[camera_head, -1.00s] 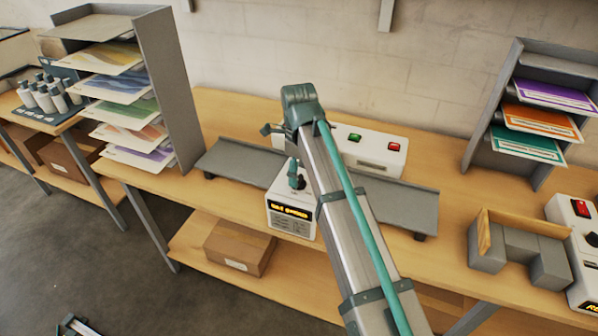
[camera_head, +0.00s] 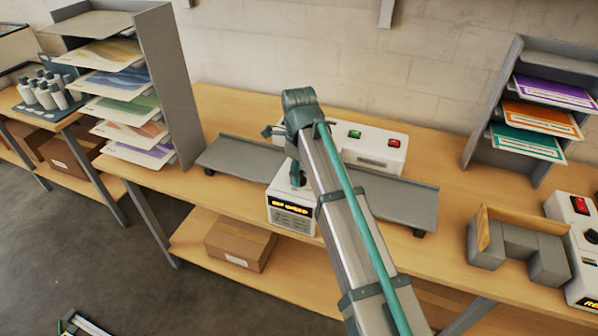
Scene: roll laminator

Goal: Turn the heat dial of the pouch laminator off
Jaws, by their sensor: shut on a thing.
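A white laminator (camera_head: 375,147) with a green and a red button stands mid-bench between grey feed trays. Its white control box (camera_head: 292,219) juts out at the front with a lit yellow display, whose text is too small to read surely. My gripper (camera_head: 297,180) points down onto the top of this box, shut on a dial that its fingers mostly hide. The dial's setting cannot be read. My arm covers part of the laminator. A second white machine (camera_head: 582,255) with a red switch and a black dial (camera_head: 592,238) is cut off at the right edge.
Grey feed trays (camera_head: 398,204) flank the laminator. A paper rack (camera_head: 176,90) stands to the left and another (camera_head: 484,105) to the right. A grey block holder (camera_head: 518,250) sits at front right. A cardboard box (camera_head: 240,245) lies on the lower shelf.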

